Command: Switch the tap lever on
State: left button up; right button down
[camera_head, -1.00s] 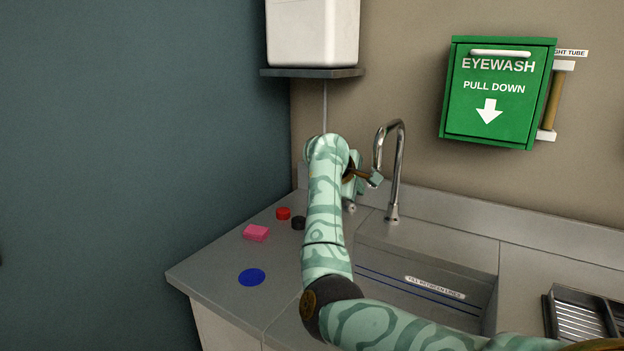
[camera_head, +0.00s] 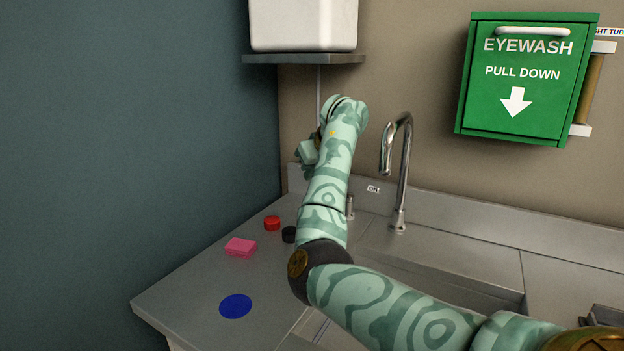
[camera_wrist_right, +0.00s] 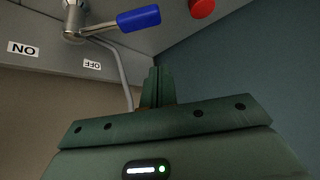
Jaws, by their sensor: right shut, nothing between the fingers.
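The tap lever shows in the right wrist view as a metal rod with a blue grip (camera_wrist_right: 138,18), fixed to a metal post (camera_wrist_right: 74,20). It points to the OFF label's (camera_wrist_right: 92,65) side, away from the ON label (camera_wrist_right: 23,49). My right gripper (camera_head: 308,155) is left of my forearm, partly hidden. In the wrist view its fingers (camera_wrist_right: 158,75) are shut and empty, apart from the blue grip. My left gripper is not in view.
The curved faucet (camera_head: 404,170) stands right of my arm, behind the sink. A shelf (camera_head: 305,59) with a white container (camera_head: 304,25) hangs above.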

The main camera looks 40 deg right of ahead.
jog(key=b+x, duration=0.3)
jog(key=x, duration=0.5)
jog(key=shift+f+b, duration=0.35)
jog(key=s, duration=0.2)
jog(key=s+r+p, duration=0.1)
jog(key=shift+s+a, duration=0.15)
jog(key=shift+a, duration=0.15)
jog(key=shift+s+a, duration=0.15)
jog(key=shift+s, duration=0.2)
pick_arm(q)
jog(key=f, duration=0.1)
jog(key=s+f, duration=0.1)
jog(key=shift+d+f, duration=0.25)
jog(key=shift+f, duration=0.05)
pick_arm(e)
jog(key=shift+f, duration=0.15)
